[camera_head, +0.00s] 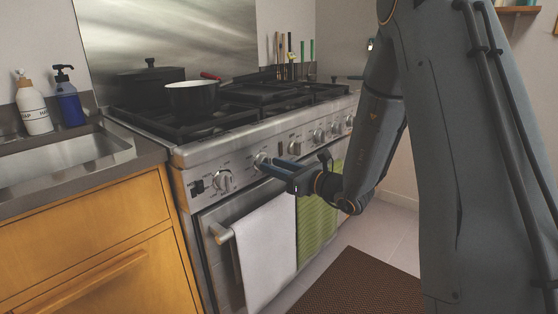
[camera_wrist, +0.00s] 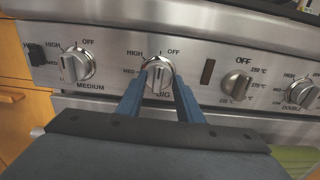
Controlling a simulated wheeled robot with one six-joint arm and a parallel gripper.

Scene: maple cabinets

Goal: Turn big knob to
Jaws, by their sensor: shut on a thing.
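The big knob (camera_wrist: 158,75) is a round silver knob on the stove's front panel, with "BIG" printed below it in the wrist view. Its bar stands roughly upright between my fingers. In the head view the knob (camera_head: 261,161) is partly hidden by my gripper (camera_head: 264,165). In the wrist view the blue fingers of my gripper (camera_wrist: 159,88) are shut on the knob, one on each side. The printed OFF is above right of the knob, HIGH above left and MED at left.
The medium knob (camera_wrist: 77,65) is left of the big knob; the oven temperature knob (camera_wrist: 236,86) and the double knob (camera_wrist: 301,93) are right. A white towel (camera_head: 266,255) and a green towel (camera_head: 316,232) hang below. A pot (camera_head: 192,97) stands on the stovetop.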

